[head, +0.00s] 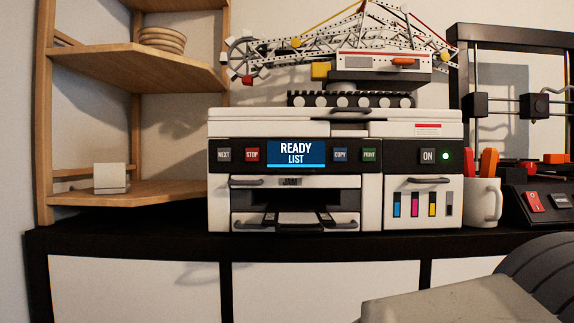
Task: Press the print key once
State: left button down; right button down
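The printer (220,190) is white and black and stands on the dark shelf top in the head view. The blue display (296,154) reads "READY LIST". The grey next key (224,154) and the red stop key (252,154) are left of the display. The ON key (428,155) has a lit green light beside it. Neither gripper is in view, and nothing covers the print key.
A toy crane (380,75) stands on the printer. A wooden shelf (150,70) is at left. A part of my arm fills the lower right.

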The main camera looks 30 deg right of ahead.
aim_at(368, 154)
jog(key=z, duration=0.2)
jog(key=k, duration=0.35)
jog(key=z, duration=0.95)
jog(key=i, duration=0.45)
